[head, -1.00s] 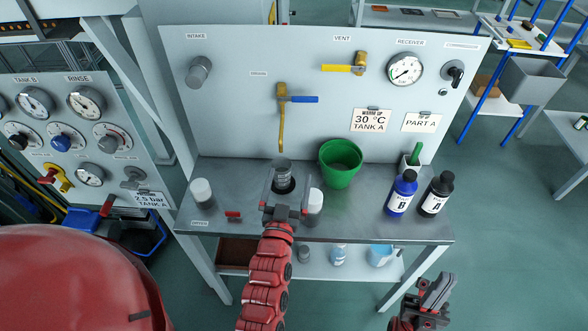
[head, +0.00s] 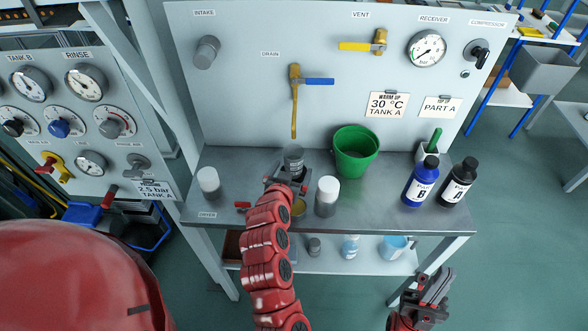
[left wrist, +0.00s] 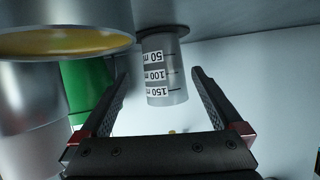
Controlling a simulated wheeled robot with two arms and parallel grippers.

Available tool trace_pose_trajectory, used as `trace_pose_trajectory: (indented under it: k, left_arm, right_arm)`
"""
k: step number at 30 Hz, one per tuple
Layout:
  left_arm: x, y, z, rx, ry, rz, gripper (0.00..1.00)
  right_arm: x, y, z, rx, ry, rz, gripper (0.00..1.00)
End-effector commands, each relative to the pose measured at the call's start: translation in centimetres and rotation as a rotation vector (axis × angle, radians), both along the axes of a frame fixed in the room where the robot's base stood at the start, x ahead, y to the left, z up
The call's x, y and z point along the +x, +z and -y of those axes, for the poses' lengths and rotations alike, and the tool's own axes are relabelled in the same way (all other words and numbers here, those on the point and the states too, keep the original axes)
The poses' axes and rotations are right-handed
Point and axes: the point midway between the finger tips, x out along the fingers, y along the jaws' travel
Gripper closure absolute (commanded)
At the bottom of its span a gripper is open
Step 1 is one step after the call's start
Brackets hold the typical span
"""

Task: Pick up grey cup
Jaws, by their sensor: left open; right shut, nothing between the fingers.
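The grey cup (head: 293,158), marked with millilitre labels, stands upright on the metal bench below the drain spout. In the left wrist view the cup (left wrist: 166,72) appears upside down, between and beyond the open fingers, with gaps on both sides. My left gripper (head: 287,182) is low over the bench on the near side of the cup; its fingers (left wrist: 160,78) are apart and empty. Its wrist partly hides the cup's lower part in the head view. My right gripper (head: 432,292) is shut and empty, off the bench's front right.
An open container with yellowish contents (head: 299,207) is just beside my left wrist, and it looms close in the left wrist view (left wrist: 60,52). A white-capped jar (head: 326,197), green bucket (head: 356,160) and bottles B (head: 420,184) and A (head: 459,184) stand right. Another white-capped jar (head: 209,183) stands left.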

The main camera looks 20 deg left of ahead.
Motion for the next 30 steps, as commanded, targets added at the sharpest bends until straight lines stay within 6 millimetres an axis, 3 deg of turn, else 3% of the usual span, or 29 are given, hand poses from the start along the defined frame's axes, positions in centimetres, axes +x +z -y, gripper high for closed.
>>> trace_pose_trajectory:
  k: [3, 11, 21, 30]
  left_arm:
    - [1.5, -0.4, -0.2, 0.002, 0.002, -0.001, 0.00]
    - [2.8, -0.9, -0.4, -0.001, 0.001, -0.001, 0.00]
    - [6.5, -2.0, -1.1, -0.002, 0.002, -0.001, 0.00]
    - [7.4, -2.3, -1.1, -0.001, 0.003, 0.002, 0.00]
  right_arm:
    - [0.0, 0.4, 0.0, 0.000, 0.000, -0.001, 1.00]
    - [0.0, 0.6, 0.0, 0.000, 0.000, -0.001, 1.00]
    - [0.0, 1.5, 0.0, 0.000, 0.000, -0.001, 1.00]
    - [0.0, 1.6, 0.0, 0.000, 0.000, 0.000, 1.00]
